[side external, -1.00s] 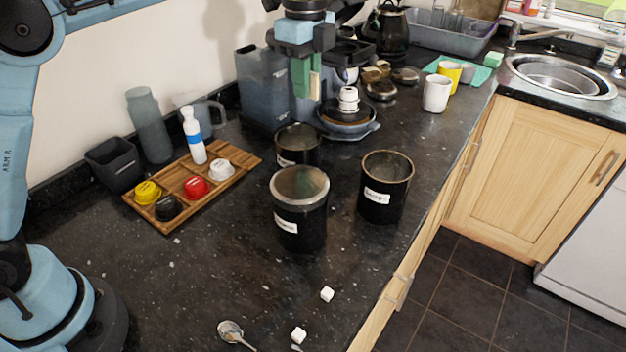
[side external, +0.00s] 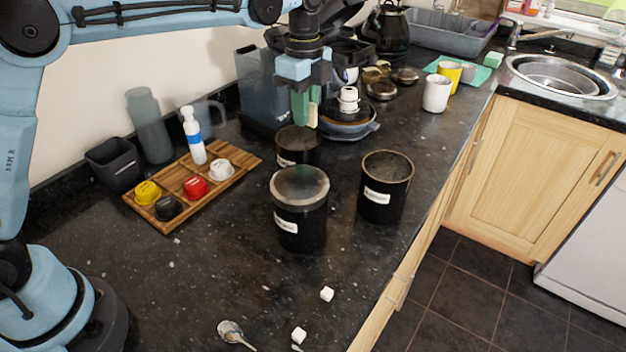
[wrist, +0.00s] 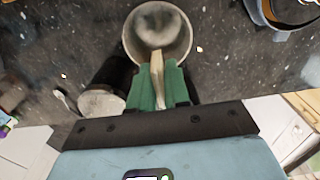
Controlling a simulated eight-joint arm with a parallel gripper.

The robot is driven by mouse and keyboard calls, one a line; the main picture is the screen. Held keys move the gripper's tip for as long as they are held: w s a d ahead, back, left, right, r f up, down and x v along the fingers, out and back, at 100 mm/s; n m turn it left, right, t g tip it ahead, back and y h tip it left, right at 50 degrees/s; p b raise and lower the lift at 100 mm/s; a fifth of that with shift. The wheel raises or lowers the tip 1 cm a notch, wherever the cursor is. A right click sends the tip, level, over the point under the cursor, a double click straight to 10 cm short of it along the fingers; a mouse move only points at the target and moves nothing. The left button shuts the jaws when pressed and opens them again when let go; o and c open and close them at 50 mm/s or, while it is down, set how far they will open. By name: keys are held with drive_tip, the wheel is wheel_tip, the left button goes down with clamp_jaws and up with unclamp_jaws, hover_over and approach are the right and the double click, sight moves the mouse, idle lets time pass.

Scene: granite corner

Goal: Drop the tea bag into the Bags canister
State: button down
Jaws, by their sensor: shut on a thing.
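My gripper (side external: 304,108) has green fingers shut on a pale, flat tea bag (side external: 313,115), held upright above the back dark canister (side external: 299,158). In the wrist view the tea bag (wrist: 157,78) sits between the green fingers (wrist: 161,88), its tip overlapping the near part of a round canister mouth (wrist: 131,38). Two more dark canisters stand nearby: one in front (side external: 301,235) with a greyish top, and one to the right (side external: 384,205), which looks open. Their white labels are too small to read, and the back canister's label is partly hidden.
A wooden tray (side external: 232,153) with coloured pods and a white bottle (side external: 194,136) lies left. A stacked dish (side external: 348,131) stands close right of my gripper. A spoon (side external: 231,332) and white cubes (side external: 327,294) lie on the front counter.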

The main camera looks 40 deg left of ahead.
drive_tip(key=c, duration=1)
unclamp_jaws()
drive_tip(key=shift+r, duration=0.1)
drive_tip(key=shift+r, duration=3.6)
